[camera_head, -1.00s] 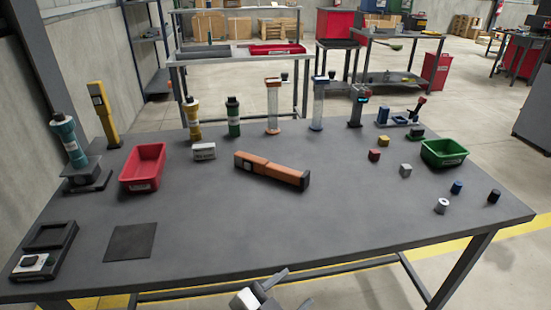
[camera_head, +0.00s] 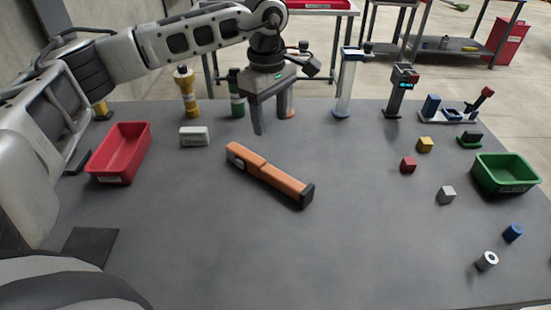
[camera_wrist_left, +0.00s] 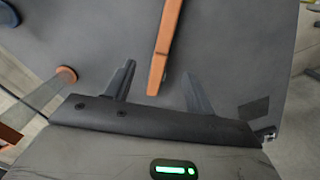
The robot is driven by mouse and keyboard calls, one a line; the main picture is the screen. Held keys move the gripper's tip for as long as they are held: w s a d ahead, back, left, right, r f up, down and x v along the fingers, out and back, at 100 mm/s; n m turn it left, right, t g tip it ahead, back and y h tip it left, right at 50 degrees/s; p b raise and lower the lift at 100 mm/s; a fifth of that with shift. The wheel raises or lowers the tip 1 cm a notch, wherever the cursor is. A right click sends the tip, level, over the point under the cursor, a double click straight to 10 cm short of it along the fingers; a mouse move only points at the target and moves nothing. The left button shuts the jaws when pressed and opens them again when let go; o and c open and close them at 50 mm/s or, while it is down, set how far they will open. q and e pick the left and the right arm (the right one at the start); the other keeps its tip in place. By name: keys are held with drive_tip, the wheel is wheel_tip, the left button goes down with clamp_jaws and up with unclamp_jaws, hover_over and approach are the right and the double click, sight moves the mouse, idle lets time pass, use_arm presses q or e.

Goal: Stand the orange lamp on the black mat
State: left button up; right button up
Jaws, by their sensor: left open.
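The orange lamp (camera_head: 268,176), a long bar with a black end cap, lies on its side near the middle of the table. The black mat (camera_head: 92,243) lies flat at the front left, partly hidden by my own arm and body. My left gripper (camera_head: 271,122) is open and empty, pointing down above the table just behind the lamp. In the left wrist view, one end of the lamp (camera_wrist_left: 163,50) appears between the spread fingers (camera_wrist_left: 158,72); whether they are level with it cannot be told. My right gripper is not in view.
A red bin (camera_head: 119,153) and white box (camera_head: 194,136) stand left of the lamp. Yellow (camera_head: 188,95) and green (camera_head: 236,100) bottle-like items and a tall clear column (camera_head: 346,85) line the back. Small blocks and a green bin (camera_head: 505,173) are right. The front middle is clear.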

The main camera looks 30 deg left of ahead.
use_arm(q)
drive_tip(key=p, duration=0.1)
hover_over(265, 166)
drive_tip(key=f, duration=0.9)
drive_tip(key=shift+w+f, duration=0.3)
drive_tip(key=shift+w, duration=0.05)
drive_tip(key=shift+s+f+p, duration=0.15)
drive_tip(key=shift+f+p, duration=0.2)
drive_tip(key=shift+f, duration=1.05)
drive_tip(key=shift+s+f+p, duration=0.15)
drive_tip(key=shift+f+p, duration=0.15)
drive_tip(key=shift+f, duration=1.05)
clamp_jaws()
drive_tip(key=shift+r, duration=0.1)
